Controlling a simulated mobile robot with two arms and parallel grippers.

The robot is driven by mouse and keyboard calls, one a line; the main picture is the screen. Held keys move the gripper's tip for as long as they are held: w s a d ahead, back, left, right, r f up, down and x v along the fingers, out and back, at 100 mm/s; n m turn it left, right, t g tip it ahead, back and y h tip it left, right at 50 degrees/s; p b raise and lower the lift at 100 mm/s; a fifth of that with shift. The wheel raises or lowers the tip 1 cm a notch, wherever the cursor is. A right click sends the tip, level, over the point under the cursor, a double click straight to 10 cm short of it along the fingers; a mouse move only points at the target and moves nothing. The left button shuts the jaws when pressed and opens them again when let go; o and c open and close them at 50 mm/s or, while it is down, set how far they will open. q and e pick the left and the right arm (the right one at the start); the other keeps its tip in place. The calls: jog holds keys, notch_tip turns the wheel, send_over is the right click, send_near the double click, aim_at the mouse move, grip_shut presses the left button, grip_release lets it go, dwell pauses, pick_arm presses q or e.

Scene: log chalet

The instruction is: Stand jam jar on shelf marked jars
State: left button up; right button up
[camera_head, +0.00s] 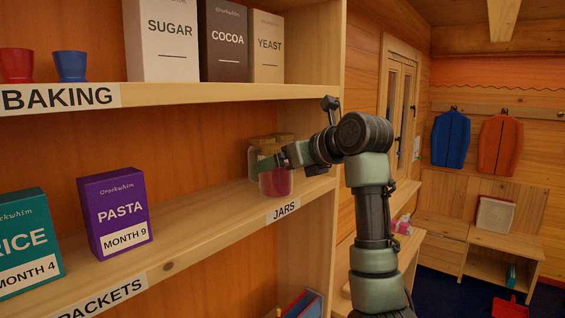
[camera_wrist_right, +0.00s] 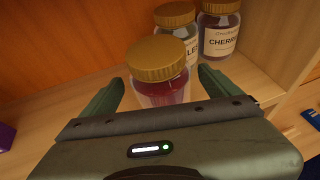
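The jam jar, with red contents and a gold lid, shows in the head view (camera_head: 276,182) and in the right wrist view (camera_wrist_right: 162,82). It appears upright on the middle shelf (camera_head: 215,213), just above the JARS label (camera_head: 286,210). My right gripper (camera_wrist_right: 160,80) is around the jar, one finger on each side. Gaps show between the fingers and the glass, so it looks open. The jar's lower part is hidden behind the gripper body in the wrist view. My left gripper is not in view.
Two other gold-lidded jars stand behind it: one partly hidden (camera_wrist_right: 176,22) and one labelled CHERR (camera_wrist_right: 219,28). A purple pasta box (camera_head: 118,214) and teal rice box (camera_head: 28,245) stand left. The upper BAKING shelf (camera_head: 200,97) is overhead; the shelf's side wall (camera_head: 328,215) is right.

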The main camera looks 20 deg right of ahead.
jog(key=shift+r, duration=0.2)
jog(key=shift+s+d, duration=0.15)
jog(key=shift+s, duration=0.1)
jog(key=b+v, duration=0.3)
jog(key=v, duration=0.8)
jog(key=shift+s, duration=0.2)
jog(key=shift+r, duration=0.15)
